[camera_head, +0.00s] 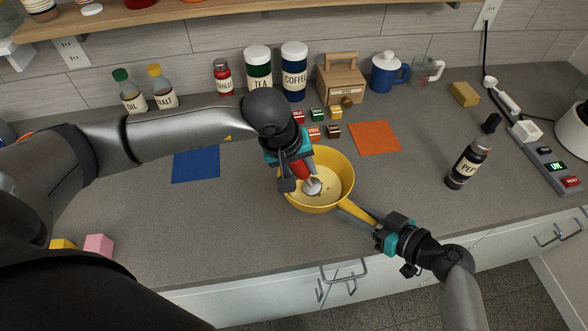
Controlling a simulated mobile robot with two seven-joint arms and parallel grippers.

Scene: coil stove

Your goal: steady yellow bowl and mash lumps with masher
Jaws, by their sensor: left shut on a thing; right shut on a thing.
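The yellow bowl (345,172) stands upright on the grey counter in the middle of the head view, with its handle (355,211) pointing toward the lower right. My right gripper (378,229) is shut on the end of that handle. My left gripper (292,172) is shut on the masher (312,186), which has a red handle and a pale round head. The masher head is inside the bowl, low and near its middle. A few tiny dark specks show in the bowl; I cannot make out lumps. My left gripper hides part of the bowl's left rim.
Behind the bowl are several small coloured boxes (318,114), the tea (258,68) and coffee (293,72) canisters and a wooden box (341,80). An orange mat (375,138) lies right, a blue mat (196,165) left. A dark pepper bottle (468,165) stands further right.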

